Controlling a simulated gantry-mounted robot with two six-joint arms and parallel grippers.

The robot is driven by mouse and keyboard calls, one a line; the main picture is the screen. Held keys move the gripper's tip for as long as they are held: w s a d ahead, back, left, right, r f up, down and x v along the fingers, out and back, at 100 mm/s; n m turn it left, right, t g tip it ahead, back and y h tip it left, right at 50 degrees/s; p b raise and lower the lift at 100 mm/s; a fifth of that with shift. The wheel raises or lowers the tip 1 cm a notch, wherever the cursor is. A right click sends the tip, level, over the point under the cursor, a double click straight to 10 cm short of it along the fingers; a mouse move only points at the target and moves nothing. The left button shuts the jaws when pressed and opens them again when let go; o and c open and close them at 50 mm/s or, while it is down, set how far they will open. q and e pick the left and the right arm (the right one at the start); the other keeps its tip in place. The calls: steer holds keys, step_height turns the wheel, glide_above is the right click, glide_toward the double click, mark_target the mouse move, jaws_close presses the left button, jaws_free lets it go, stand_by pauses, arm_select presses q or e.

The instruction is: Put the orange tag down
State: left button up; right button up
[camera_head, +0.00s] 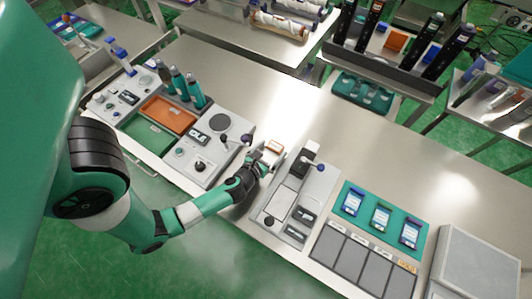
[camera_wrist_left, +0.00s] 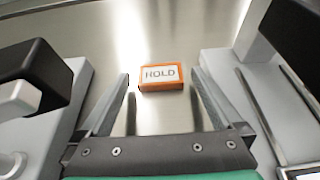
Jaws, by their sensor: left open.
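The orange tag (camera_wrist_left: 162,87) has a white face that reads HOLD. In the left wrist view it lies on the bare metal table, just past and between my left gripper's fingertips (camera_wrist_left: 159,78). The fingers are spread wide, with a gap on each side of the tag. In the head view the tag (camera_head: 274,147) shows at my left gripper (camera_head: 269,158), between two machines. My right gripper is not in view.
A machine with a round plate and dial (camera_head: 197,160) stands close on the left. A sleeve applicator with a blue-knobbed lever (camera_head: 287,196) stands close on the right. A teal mat with several labelled items (camera_head: 348,225) and grey panels (camera_head: 374,269) lie farther right. The table (camera_head: 262,100) behind the tag is clear.

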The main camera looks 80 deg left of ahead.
arm_select(q)
steer(key=v, duration=1)
steer(key=shift+d+p, duration=0.1)
steer(key=shift+p, duration=0.25)
steer(key=shift+v, duration=0.9)
steer(key=shift+s, duration=0.1)
